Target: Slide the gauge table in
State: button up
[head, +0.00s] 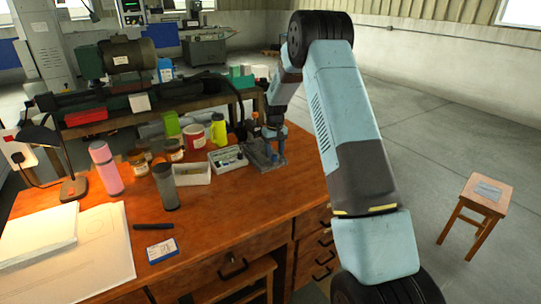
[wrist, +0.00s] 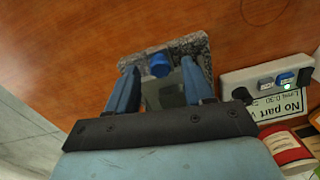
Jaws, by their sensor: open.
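The gauge stand (head: 262,157) is a grey block on the right back part of the wooden desk. The wrist view shows its speckled grey stone-like base (wrist: 203,46) with a round blue knob (wrist: 159,66) and a flat grey plate (wrist: 165,95) behind the knob. I cannot tell which part is the sliding table. My gripper (wrist: 161,69) is open, with one blue finger on each side of the knob and a gap on both sides. In the head view my gripper (head: 274,137) is over the stand, pointing down, and hides part of it.
The desk's front right is clear. A stool (head: 478,200) stands right.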

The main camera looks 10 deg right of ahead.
jog(key=shift+f, duration=0.8)
grip_shut()
